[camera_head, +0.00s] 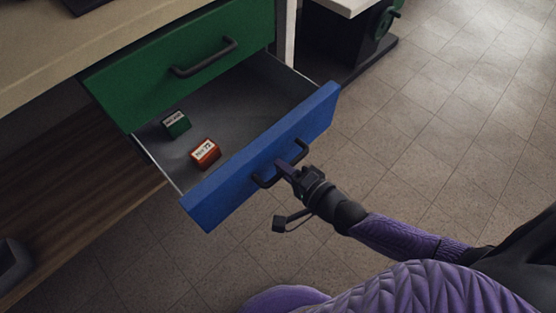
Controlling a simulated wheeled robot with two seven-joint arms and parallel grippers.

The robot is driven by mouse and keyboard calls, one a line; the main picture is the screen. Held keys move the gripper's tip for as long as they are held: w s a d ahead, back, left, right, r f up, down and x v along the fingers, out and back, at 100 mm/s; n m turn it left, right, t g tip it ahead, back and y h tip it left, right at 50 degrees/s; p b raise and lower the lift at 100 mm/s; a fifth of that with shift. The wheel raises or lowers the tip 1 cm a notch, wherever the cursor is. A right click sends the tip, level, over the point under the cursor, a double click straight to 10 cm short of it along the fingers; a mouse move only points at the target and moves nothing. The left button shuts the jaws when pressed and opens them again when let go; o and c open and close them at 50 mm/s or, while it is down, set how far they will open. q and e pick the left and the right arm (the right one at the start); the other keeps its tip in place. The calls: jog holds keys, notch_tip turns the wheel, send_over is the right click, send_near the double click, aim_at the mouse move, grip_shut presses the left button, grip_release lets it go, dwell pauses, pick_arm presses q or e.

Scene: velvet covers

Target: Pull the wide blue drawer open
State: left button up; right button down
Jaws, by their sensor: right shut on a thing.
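The wide blue drawer (232,186) is pulled out below a shut green drawer (150,84), so its grey inside shows. Its dark bar handle (264,181) is on the blue front. My right gripper (283,168) is at the handle, shut on it near its middle. Its arm comes in from the lower right. Inside the drawer lie a small green box (176,124) and a small orange-red box (205,153), apart from each other. My left gripper is not in view.
A pale worktop (60,45) runs above the drawers at the upper left. A brown wooden shelf (75,205) lies low on the left. A dark machine with a green wheel (385,20) stands at the top. The tiled floor (450,110) on the right is clear.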

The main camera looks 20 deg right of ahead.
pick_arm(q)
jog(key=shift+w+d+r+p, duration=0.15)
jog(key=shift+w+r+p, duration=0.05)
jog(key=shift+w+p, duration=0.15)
pick_arm(e)
jog(key=shift+f+v, duration=0.2)
jog(key=shift+v, duration=0.7)
jog(key=shift+f+v, duration=0.15)
jog(key=shift+v, duration=0.7)
jog(key=shift+f+v, duration=0.2)
jog(key=shift+v, duration=0.7)
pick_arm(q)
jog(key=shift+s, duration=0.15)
pick_arm(e)
jog(key=shift+s, duration=0.1)
jog(key=c, duration=0.8)
grip_release()
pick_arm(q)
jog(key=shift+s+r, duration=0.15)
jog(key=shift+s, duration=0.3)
pick_arm(e)
jog(key=shift+o, duration=0.8)
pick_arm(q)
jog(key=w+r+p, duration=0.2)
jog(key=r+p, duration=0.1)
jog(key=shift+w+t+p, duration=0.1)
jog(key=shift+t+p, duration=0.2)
pick_arm(e)
jog(key=v, duration=1)
